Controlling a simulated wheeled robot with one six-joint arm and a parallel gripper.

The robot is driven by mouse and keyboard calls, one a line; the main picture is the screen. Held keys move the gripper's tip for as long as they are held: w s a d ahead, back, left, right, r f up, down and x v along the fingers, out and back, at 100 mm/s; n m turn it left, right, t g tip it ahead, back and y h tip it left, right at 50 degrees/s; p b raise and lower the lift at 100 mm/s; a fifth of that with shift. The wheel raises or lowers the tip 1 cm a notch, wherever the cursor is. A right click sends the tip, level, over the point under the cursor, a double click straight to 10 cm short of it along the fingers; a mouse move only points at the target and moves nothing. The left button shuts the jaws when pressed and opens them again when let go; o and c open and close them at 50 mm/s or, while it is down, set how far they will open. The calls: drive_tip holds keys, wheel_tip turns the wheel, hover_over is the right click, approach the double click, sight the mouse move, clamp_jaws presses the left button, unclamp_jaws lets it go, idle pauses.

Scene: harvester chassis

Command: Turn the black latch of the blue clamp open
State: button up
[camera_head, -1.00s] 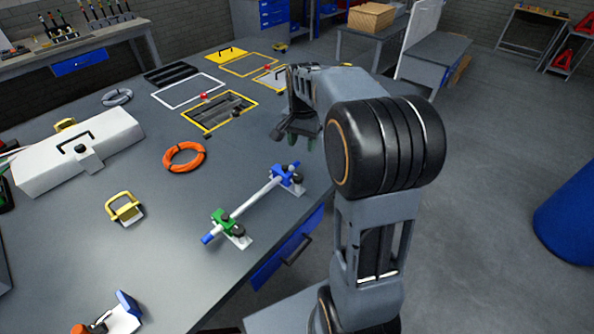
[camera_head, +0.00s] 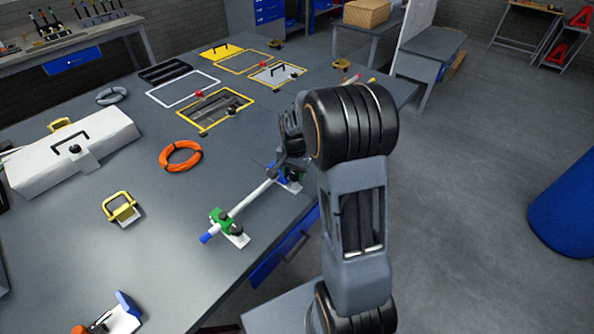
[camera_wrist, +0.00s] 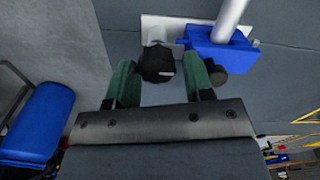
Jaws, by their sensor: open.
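The blue clamp (camera_wrist: 222,48) holds the end of the white rod (camera_wrist: 232,16) in the wrist view. In the head view the blue clamp (camera_head: 277,170) is mostly hidden by my arm. A black round knob, which looks like the latch (camera_wrist: 157,64), sits beside the clamp over a white base plate (camera_wrist: 152,25). My gripper (camera_wrist: 160,82) is open, its green fingers on either side of this knob. I cannot tell whether they touch it. Another dark round part (camera_wrist: 217,75) shows behind the right finger. In the head view my fingertips are hidden.
The green clamp (camera_head: 222,218) holds the rod's other end near the table edge. An orange cable coil (camera_head: 181,156) and a yellow-handled block (camera_head: 121,207) lie to the left. A white case (camera_head: 75,150) lies further left. Bare table (camera_head: 150,255) lies between them.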

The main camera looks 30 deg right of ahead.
drive_tip(key=c, duration=0.6)
drive_tip(key=shift+d, duration=0.25)
drive_tip(key=shift+c, duration=0.3)
drive_tip(key=shift+a, duration=0.15)
drive_tip(key=shift+a+f+n+b, duration=0.1)
drive_tip(key=shift+n+b, duration=0.25)
drive_tip(key=shift+n, duration=1.35)
drive_tip(key=n, duration=0.5)
drive_tip(key=shift+a+b, duration=0.1)
drive_tip(key=shift+b, duration=0.25)
drive_tip(key=n, duration=0.4)
drive_tip(key=shift+n, duration=0.4)
drive_tip(key=shift+n+b, duration=0.4)
drive_tip(key=shift+n, duration=1.9)
